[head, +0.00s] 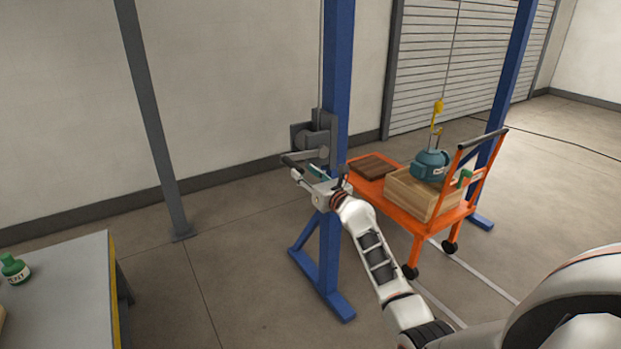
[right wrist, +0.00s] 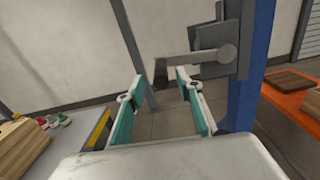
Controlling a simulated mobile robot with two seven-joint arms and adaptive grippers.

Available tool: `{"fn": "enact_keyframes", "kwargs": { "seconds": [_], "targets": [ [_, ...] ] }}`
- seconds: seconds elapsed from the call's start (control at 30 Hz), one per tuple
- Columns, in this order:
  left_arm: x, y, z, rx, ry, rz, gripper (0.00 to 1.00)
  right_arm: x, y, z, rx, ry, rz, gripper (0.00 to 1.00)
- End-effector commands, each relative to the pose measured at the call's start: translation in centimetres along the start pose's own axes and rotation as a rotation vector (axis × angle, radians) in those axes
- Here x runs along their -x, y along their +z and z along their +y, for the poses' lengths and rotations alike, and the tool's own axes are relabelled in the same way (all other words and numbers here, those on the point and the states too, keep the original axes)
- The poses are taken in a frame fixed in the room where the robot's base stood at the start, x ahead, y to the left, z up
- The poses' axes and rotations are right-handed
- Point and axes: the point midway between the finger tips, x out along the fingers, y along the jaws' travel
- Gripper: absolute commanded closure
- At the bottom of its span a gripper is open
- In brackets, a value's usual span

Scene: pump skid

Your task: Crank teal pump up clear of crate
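The teal pump (head: 429,166) hangs under a yellow hook (head: 437,112) on a cable. Its lower part is hidden by the wooden crate (head: 415,197), and it still sits within the crate's opening. The grey winch (head: 316,137) is fixed to the blue post, with its crank arm reaching left to a dark handle (head: 291,163). In the right wrist view the dark crank handle (right wrist: 161,76) shows between and beyond the fingertips. My right gripper (head: 306,174) is open and empty, just short of the handle; it also shows in the right wrist view (right wrist: 155,86). My left gripper is out of view.
The crate stands on an orange cart (head: 402,219) with a brown wooden board (head: 374,166) beside it. The blue post (head: 336,90) stands close to my right gripper. A grey table (head: 70,290) with a green bottle (head: 14,268) is at left. Floor between is clear.

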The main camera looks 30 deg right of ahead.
Motion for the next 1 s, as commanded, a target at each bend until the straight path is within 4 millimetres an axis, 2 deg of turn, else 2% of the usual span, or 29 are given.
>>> {"fn": "enact_keyframes", "kwargs": {
  "seconds": [0.1, 0.23, 0.7, 0.77, 0.87, 1.0],
  "targets": [
    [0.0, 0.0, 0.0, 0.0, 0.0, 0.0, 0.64, 1.4, 0.0, 0.2, -0.002, 0.002, -0.002, 0.64],
    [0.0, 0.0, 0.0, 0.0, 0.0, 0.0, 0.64, 2.3, 0.1, 0.1, 0.0, 0.002, -0.002, 0.64],
    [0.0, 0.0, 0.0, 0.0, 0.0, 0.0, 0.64, 2.9, -0.4, 0.2, 0.023, 0.002, 0.006, 0.64],
    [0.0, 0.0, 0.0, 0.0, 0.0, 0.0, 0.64, 3.3, -1.4, 0.5, 0.078, 0.004, 0.021, 0.64],
    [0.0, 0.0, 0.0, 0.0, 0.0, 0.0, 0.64, 5.0, -4.8, 1.5, 0.27, 0.016, 0.071, 0.64],
    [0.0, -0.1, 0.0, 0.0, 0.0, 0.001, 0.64, 9.3, -11.8, 3.8, 0.723, 0.077, 0.167, 0.64]
  ]
}}
